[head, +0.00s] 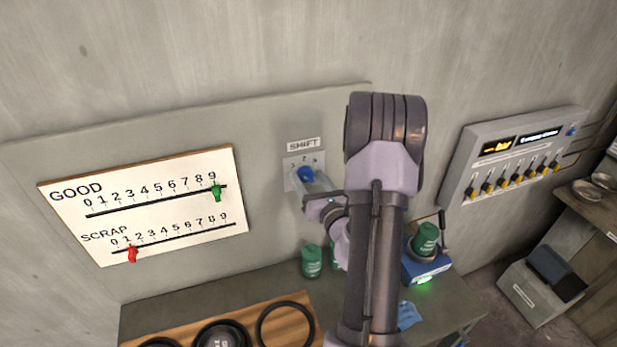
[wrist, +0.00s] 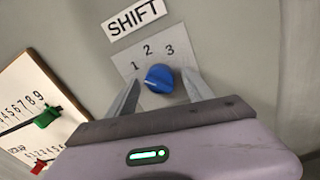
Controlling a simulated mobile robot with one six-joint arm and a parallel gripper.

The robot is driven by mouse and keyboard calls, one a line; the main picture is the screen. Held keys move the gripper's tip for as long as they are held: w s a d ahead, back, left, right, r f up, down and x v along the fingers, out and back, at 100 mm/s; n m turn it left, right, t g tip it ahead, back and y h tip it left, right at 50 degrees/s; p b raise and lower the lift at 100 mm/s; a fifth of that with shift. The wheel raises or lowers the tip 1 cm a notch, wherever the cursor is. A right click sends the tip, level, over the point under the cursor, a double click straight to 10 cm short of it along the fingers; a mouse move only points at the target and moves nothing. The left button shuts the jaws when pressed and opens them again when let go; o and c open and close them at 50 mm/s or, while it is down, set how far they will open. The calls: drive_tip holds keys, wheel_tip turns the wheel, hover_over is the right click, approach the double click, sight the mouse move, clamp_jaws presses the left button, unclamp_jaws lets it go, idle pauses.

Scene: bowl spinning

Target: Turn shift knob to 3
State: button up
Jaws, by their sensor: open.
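The blue shift knob (wrist: 159,78) sits on a light plate (wrist: 180,62) with the numbers 1, 2 and 3 above it, under a SHIFT label (wrist: 134,17). In the head view the knob (head: 305,174) shows on the wall panel, left of my arm. My gripper (wrist: 160,92) is open, with one finger on each side of the knob. I cannot tell whether the fingers touch it. The knob's pointer is too unclear to read for sure. In the head view my gripper (head: 312,188) reaches the plate from the lower right.
A GOOD/SCRAP board (head: 150,205) with a green slider (head: 217,194) and a red slider (head: 132,254) hangs to the left. A grey switch box (head: 512,160) is on the right. Below are a green can (head: 312,261), a blue scale (head: 428,268) and a wooden board (head: 270,300).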

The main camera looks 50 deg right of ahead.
clamp_jaws()
drive_tip(key=shift+m, duration=0.3)
drive_tip(key=m+p, duration=0.1)
drive_tip(key=m, duration=0.2)
drive_tip(key=shift+m, duration=0.4)
drive_tip(key=m+p, duration=0.2)
drive_tip(key=m, duration=0.2)
drive_tip(key=shift+m+h, duration=0.3)
drive_tip(key=shift+m, duration=0.1)
drive_tip(key=m+p, duration=0.2)
drive_tip(key=m, duration=0.3)
drive_tip(key=shift+m+h+p, duration=0.3)
drive_tip(key=shift+f+m+p, duration=0.1)
drive_tip(key=shift+m+p, duration=0.8)
drive_tip(key=shift+m, duration=1)
